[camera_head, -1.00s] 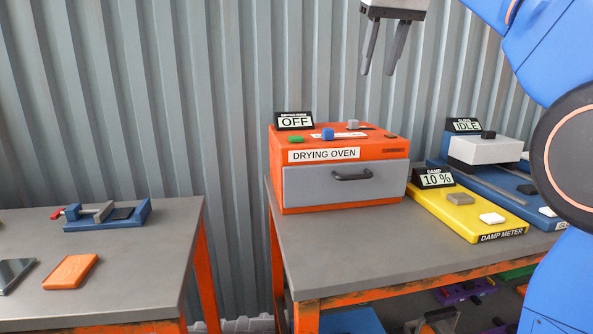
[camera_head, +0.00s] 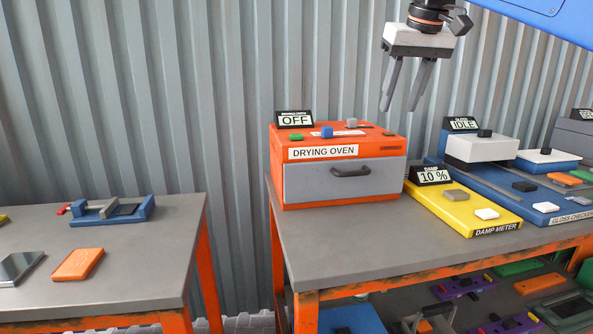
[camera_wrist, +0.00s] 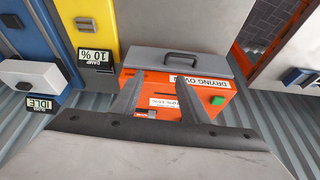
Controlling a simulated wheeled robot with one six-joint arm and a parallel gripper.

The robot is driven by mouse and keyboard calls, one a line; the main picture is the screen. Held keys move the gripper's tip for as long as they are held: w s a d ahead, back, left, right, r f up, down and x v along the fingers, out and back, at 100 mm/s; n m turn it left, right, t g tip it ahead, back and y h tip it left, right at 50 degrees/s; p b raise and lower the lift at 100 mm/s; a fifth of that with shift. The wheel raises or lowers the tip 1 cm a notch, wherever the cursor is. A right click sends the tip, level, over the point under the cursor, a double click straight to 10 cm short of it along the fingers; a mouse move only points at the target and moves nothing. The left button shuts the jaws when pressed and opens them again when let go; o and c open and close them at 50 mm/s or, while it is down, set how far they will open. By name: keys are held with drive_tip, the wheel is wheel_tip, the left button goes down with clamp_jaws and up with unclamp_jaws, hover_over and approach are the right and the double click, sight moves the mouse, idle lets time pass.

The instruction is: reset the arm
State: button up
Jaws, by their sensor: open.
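My gripper (camera_head: 404,107) hangs in the air in the head view, above and to the right of the orange drying oven (camera_head: 295,187). Its two grey fingers are apart and point down, with nothing between them. The wrist view shows the same two fingers (camera_wrist: 160,92) spread, with the drying oven (camera_wrist: 218,108) beyond them, upside down. A blue part of my arm (camera_head: 545,12) crosses the upper right corner of the head view.
The yellow damp meter (camera_head: 440,204), reading 10 %, and the blue gloss checker (camera_head: 545,217), reading IDLE, stand right of the oven. The left table (camera_head: 150,265) holds a blue clamp fixture (camera_head: 140,212) and an orange slab (camera_head: 78,264). The right table's front is clear.

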drive_tip(key=s+d+f, duration=0.2)
drive_tip(key=s+f, duration=0.7)
drive_tip(key=f, duration=0.4)
drive_tip(key=s+d+f+m, duration=0.1)
drive_tip(key=s+d+f, duration=0.1)
drive_tip(key=s+f, duration=0.6)
drive_tip(key=s+d+f, duration=0.2)
drive_tip(key=s+f, duration=0.7)
drive_tip(key=f, duration=1)
drive_tip(key=shift+s+d+f+m+h, duration=0.3)
drive_tip(key=shift+s+d+m+h, duration=0.05)
drive_tip(key=shift+m+h, duration=0.05)
